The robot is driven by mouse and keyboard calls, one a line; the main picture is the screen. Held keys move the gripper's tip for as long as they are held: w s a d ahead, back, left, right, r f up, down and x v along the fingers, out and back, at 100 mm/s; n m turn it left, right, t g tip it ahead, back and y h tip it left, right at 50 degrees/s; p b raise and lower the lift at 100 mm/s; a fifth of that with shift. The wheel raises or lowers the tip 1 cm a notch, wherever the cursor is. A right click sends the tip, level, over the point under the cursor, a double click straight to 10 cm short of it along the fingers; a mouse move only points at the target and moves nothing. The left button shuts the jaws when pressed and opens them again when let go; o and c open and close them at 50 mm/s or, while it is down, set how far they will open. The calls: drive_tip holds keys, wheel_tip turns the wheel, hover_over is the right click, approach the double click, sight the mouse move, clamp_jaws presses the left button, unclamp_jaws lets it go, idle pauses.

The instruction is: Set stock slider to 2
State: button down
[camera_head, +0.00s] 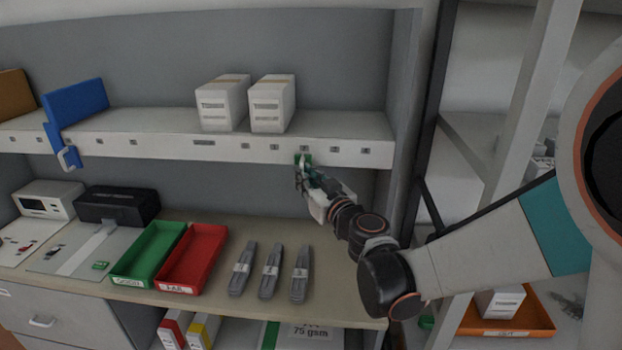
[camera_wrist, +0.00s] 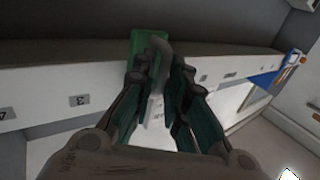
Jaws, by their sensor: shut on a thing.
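The stock slider is a small green block (camera_head: 304,158) on the white shelf edge (camera_head: 210,150), below a small number label too small to read. In the wrist view the green slider (camera_wrist: 147,44) stands up past the fingertips, with a grey handle between them. My gripper (camera_head: 304,172) reaches up from the lower right. In the wrist view its fingers (camera_wrist: 160,75) are closed around the handle. A label reading 3 (camera_wrist: 78,100) shows left of the slider, and a partly cut-off 4 (camera_wrist: 4,113) farther left. The label at the slider is hidden there.
Two white cartons (camera_head: 246,103) stand on the shelf above. A blue piece with a hook (camera_head: 61,145) hangs on the shelf edge at left. Green (camera_head: 147,252) and red trays (camera_head: 192,257) and several grey cartridges (camera_head: 270,270) lie on the counter below.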

drive_tip(key=c, duration=1.7)
unclamp_jaws()
drive_tip(key=shift+s+a, duration=0.1)
drive_tip(key=shift+s, duration=0.1)
drive_tip(key=v, duration=1.2)
drive_tip(key=shift+s, duration=0.1)
